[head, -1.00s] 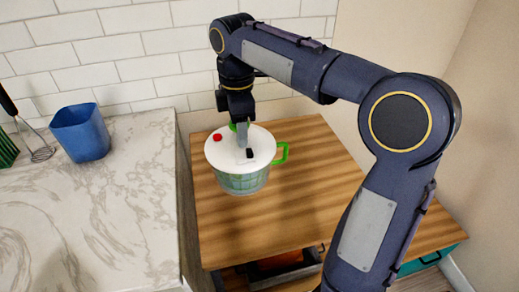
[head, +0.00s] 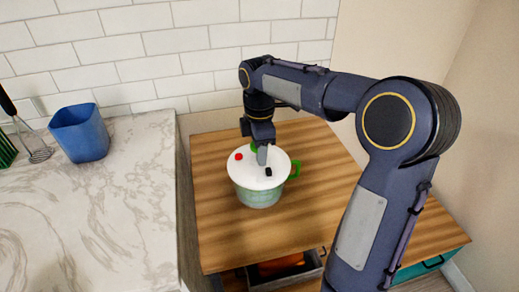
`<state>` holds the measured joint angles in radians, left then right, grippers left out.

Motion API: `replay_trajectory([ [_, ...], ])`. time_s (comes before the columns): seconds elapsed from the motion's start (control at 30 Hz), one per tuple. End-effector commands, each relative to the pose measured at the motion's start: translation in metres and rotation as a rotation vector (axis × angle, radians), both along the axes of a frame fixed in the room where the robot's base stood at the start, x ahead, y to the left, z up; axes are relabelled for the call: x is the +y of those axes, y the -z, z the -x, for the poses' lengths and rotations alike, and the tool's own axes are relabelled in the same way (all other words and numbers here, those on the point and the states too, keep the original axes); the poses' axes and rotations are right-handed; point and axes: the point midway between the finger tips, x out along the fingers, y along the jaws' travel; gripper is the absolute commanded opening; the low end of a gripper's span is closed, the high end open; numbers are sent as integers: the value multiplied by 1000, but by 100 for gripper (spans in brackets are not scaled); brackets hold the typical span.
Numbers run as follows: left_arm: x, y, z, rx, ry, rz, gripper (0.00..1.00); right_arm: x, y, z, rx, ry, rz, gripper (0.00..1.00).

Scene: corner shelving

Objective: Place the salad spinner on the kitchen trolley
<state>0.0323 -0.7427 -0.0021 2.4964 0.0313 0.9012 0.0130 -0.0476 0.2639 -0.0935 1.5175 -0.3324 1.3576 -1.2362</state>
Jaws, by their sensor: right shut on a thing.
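The salad spinner (head: 258,190) has a white lid with a red button and a black knob, a pale green see-through bowl and green handles. It is upright at the left-centre of the wooden trolley top (head: 230,235). I cannot tell for sure whether its base touches the wood or is slightly above it. My right gripper (head: 262,158) comes down from above and is shut on the salad spinner near its back green handle, which is partly hidden. My left gripper is not in view.
A marble counter (head: 110,215) stands to the left, with a blue container (head: 80,133) and a whisk (head: 36,148) on it. A tiled wall is behind. An open drawer (head: 285,270) shows under the trolley's front edge. The trolley top is clear around the spinner.

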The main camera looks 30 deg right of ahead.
Motion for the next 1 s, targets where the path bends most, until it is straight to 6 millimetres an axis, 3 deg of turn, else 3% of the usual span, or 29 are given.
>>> replay_trajectory([
  [0.27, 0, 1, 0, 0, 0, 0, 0, 0, 2, 0, -1, 0, 0, 0],
  [0.3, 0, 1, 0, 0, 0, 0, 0, 0, 3, 0, 0, 0, 0, 43],
  [0.47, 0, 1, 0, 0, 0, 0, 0, 0, 3, 0, 0, 0, 0, 63],
  [0.77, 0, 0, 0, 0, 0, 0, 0, 0, 0, 0, 0, 0, 0, 63],
  [0.87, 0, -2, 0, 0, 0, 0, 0, 0, -9, -1, -3, 1, 1, 63],
  [1.0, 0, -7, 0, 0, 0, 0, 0, 0, -35, -1, -4, 1, 0, 63],
])
